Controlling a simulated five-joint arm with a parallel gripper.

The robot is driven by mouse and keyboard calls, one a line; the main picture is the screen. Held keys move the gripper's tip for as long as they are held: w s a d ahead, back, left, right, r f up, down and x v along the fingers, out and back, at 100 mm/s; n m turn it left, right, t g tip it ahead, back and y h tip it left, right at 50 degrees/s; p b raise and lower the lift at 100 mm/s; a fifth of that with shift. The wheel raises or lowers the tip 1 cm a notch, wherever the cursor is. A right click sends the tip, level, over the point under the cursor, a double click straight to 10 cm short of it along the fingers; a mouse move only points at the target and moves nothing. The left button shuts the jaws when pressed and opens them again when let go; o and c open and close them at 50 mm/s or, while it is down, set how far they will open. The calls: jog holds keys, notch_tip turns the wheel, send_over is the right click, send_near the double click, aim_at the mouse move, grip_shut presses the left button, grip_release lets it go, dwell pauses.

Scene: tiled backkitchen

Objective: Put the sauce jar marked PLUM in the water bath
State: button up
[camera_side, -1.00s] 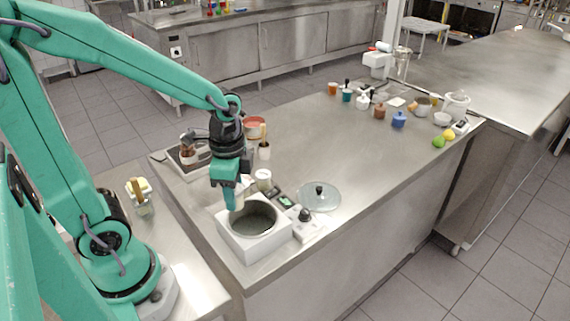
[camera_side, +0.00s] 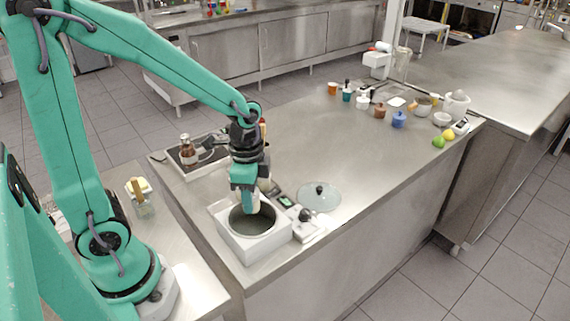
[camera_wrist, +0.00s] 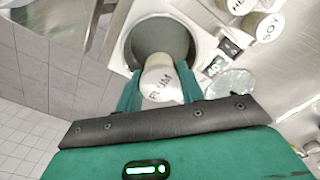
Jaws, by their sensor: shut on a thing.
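My gripper (camera_side: 244,198) is shut on a pale sauce jar (camera_wrist: 160,80), which shows between the fingers in the wrist view. Its lid lettering looks like PLUM, with the first letters hard to read. In the side view the jar is a small whitish patch under the fingers, mostly hidden. The water bath (camera_side: 242,245) is a white box with a round, grey well. My gripper holds the jar over the back part of this well. In the wrist view the bath (camera_wrist: 119,40) lies just beyond the jar. I cannot tell how far the jar is above the water.
Jars marked SOY (camera_wrist: 270,28) and HE (camera_wrist: 238,6), partly cut off, stand beside the bath. A glass lid (camera_side: 319,197) lies to its right. The middle of the counter is clear.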

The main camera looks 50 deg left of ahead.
jog(key=shift+f, duration=0.15)
jog(key=shift+f, duration=3.9)
jog(key=shift+f, duration=0.2)
jog(key=o, duration=1.4)
jog(key=shift+o, duration=0.2)
jog(key=shift+r, duration=5.8)
jog(key=shift+r, duration=0.1)
